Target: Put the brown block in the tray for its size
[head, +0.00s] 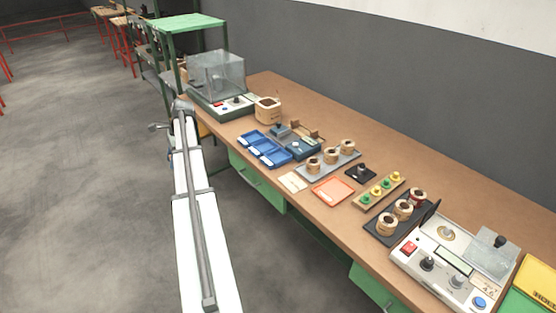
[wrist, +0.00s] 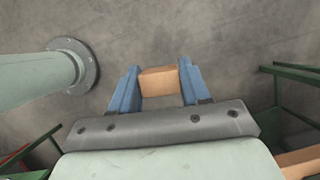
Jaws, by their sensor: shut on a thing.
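A brown block (wrist: 159,82) is between the two blue fingers of my gripper (wrist: 158,88) in the wrist view. The fingers are shut on its two sides, and grey floor shows beyond it. In the head view I cannot make out the block; my arm reaches up the left of the picture, beside the bench's left end. A blue tray (head: 246,138) with several compartments lies on the bench near its front edge. An orange-red flat tray (head: 333,190) lies further right. I cannot read any size marks on them.
The brown bench (head: 358,113) holds coils on a grey rack (head: 323,166), coils on a black base (head: 397,217), a control box (head: 452,262) and a clear-covered machine (head: 216,76). A green-topped stand (head: 189,23) is behind. The bench's back strip is mostly clear.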

